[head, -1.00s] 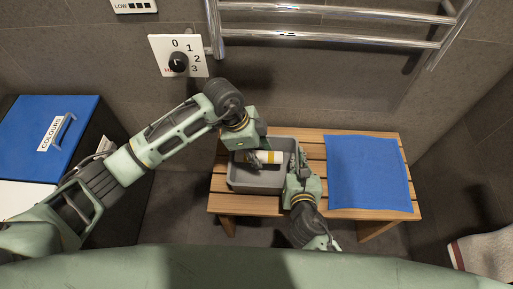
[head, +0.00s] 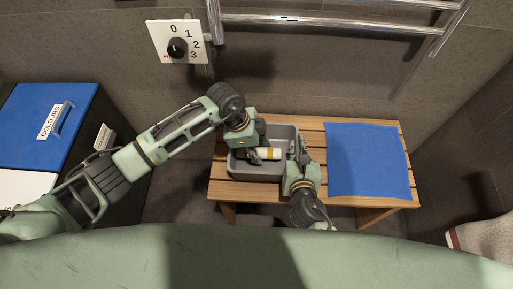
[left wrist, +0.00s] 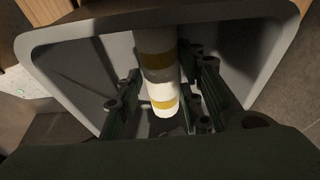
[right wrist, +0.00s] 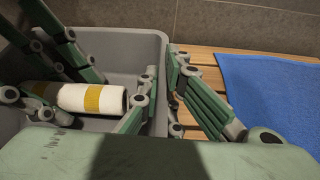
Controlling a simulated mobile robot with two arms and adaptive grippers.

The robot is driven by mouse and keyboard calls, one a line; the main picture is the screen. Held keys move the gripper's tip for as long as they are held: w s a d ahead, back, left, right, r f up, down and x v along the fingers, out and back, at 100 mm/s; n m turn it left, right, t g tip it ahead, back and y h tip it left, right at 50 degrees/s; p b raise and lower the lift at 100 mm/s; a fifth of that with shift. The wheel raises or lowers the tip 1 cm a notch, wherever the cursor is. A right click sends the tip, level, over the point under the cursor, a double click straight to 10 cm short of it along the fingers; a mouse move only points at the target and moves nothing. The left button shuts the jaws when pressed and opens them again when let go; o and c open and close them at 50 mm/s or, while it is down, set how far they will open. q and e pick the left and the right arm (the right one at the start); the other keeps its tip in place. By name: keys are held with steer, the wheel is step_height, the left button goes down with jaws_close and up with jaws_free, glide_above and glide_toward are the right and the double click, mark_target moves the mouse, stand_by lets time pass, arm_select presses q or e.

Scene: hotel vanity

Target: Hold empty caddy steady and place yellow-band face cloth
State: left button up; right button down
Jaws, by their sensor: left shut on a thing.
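The yellow-band face cloth (head: 266,154) is a white roll with yellow bands, lying level inside the grey caddy (head: 237,170) on the slatted bench. My left gripper (head: 254,155) reaches into the caddy and is shut on the roll; the left wrist view shows the cloth (left wrist: 158,75) between its fingers. Whether the roll touches the caddy floor is unclear. My right gripper (right wrist: 166,80) straddles the caddy's right wall, one finger inside and one outside, closed on it. In the right wrist view the cloth (right wrist: 95,98) shows its free end. The caddy holds nothing else visible.
A blue towel (head: 367,160) lies flat on the wooden bench (head: 314,136), right of the caddy. A chrome towel rail (head: 330,22) and a dial panel (head: 177,42) are on the wall behind. A blue-lidded bin (head: 45,125) stands at the left.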

arm_select(q)
steer(key=o, duration=1.1)
steer(key=shift+r, duration=0.1)
arm_select(e)
steer(key=c, duration=1.9)
jaws_free()
arm_select(q)
steer(key=v, duration=1.2)
arm_select(e)
steer(key=shift+o, duration=0.2)
steer(key=shift+s, duration=0.1)
steer(key=v, duration=1.1)
steer(key=shift+s+r, duration=0.25)
steer(key=shift+s, duration=0.1)
